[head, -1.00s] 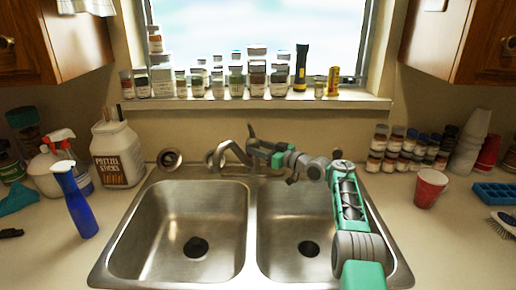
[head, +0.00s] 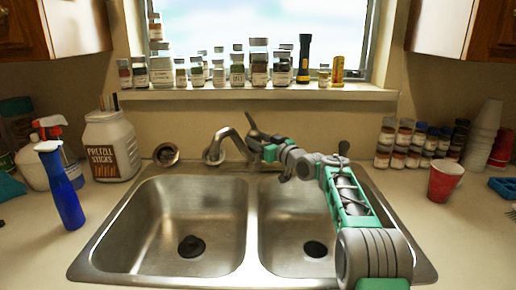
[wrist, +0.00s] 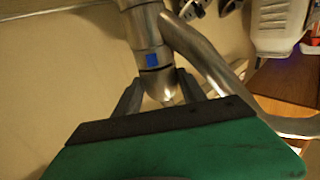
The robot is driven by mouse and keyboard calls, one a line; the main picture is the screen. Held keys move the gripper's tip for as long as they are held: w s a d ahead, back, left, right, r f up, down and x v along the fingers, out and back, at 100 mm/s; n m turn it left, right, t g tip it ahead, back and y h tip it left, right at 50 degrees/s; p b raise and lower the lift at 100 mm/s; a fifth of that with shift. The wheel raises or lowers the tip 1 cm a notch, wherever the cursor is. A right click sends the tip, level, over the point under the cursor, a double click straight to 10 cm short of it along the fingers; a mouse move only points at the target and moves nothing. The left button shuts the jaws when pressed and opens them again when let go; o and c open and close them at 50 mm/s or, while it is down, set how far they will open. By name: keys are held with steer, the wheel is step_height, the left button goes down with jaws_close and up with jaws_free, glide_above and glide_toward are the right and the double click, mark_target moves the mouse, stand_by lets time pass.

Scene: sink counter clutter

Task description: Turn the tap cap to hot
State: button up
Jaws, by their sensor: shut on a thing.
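The metal tap stands behind the sink, with its curved spout (head: 226,137) pointing left and its lever (head: 252,123) standing up in the head view. In the wrist view the tap cap (wrist: 157,84) is a rounded metal end below a dark ring, with a small blue mark (wrist: 152,60) just above the ring. My gripper (wrist: 157,92) has one finger on each side of the cap and is shut on it. In the head view my gripper (head: 257,150) is at the tap, and its fingertips are too small to make out. No red mark shows.
The double sink (head: 250,225) lies below my arm. A red cup (head: 444,181) and several small jars (head: 400,145) stand right. Jars and a flashlight (head: 304,60) line the sill.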

steer(key=shift+d+f, duration=0.1)
steer(key=shift+f, duration=0.1)
steer(key=o, duration=1.1)
steer(key=shift+s+d+r, duration=0.1)
steer(key=shift+d, duration=0.05)
steer(key=shift+a, duration=0.2)
steer(key=shift+r, duration=0.1)
steer(key=p, duration=0.1)
steer(key=y+p, duration=0.1)
steer(key=p, duration=0.1)
steer(key=shift+w+d+r+n+g, duration=0.1)
steer(key=shift+w+r+n+g, duration=0.1)
steer(key=shift+r+n+g, duration=0.15)
steer(key=n+g+y+p, duration=0.1)
steer(key=p, duration=0.3)
steer(key=shift+w+d, duration=0.1)
steer(key=shift+w, duration=0.1)
steer(key=shift+n+g+y+p, duration=0.35)
steer(key=shift+g+y+p, duration=0.1)
steer(key=shift+p, duration=0.6)
steer(key=shift+f+p, duration=0.1)
steer(key=shift+p, duration=0.35)
steer(key=shift+s+f+n+g+y+p, duration=0.15)
steer(key=shift+n+g+y+p, duration=0.2)
steer(key=shift+p, duration=0.75)
